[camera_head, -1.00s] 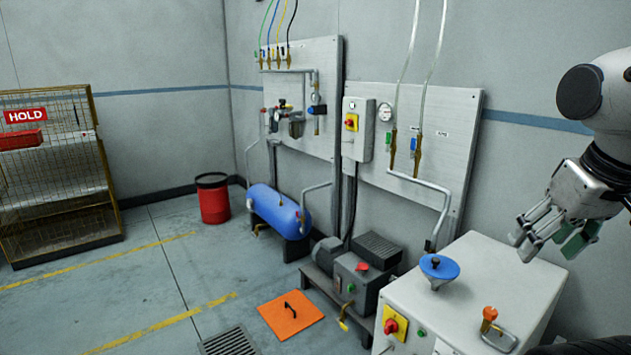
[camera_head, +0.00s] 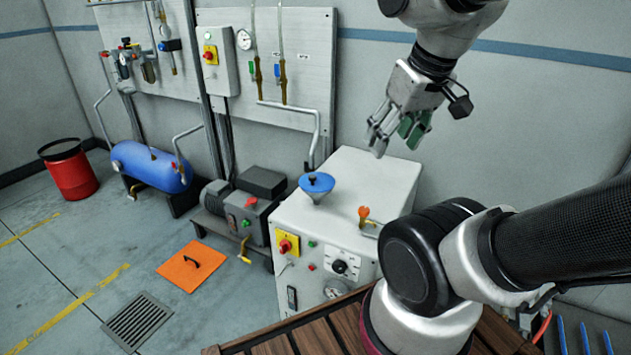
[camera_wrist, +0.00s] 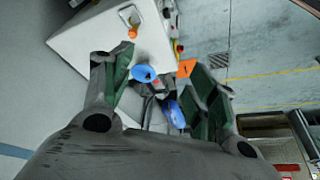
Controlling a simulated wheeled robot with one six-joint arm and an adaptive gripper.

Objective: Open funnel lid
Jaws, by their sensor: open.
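A funnel with a blue lid (camera_head: 316,183) stands on top of the white machine cabinet (camera_head: 341,205). The lid has a small dark knob at its centre and lies on the funnel. My gripper (camera_head: 396,146) is open and empty, above and to the right of the funnel, apart from it. In the wrist view, the blue lid (camera_wrist: 144,74) shows between the fingers of my gripper (camera_wrist: 160,75), some way beyond them.
An orange-handled lever (camera_head: 364,213) stands on the cabinet top, right of the funnel. A bent pipe (camera_head: 316,135) comes down behind the cabinet. The cabinet top is otherwise clear.

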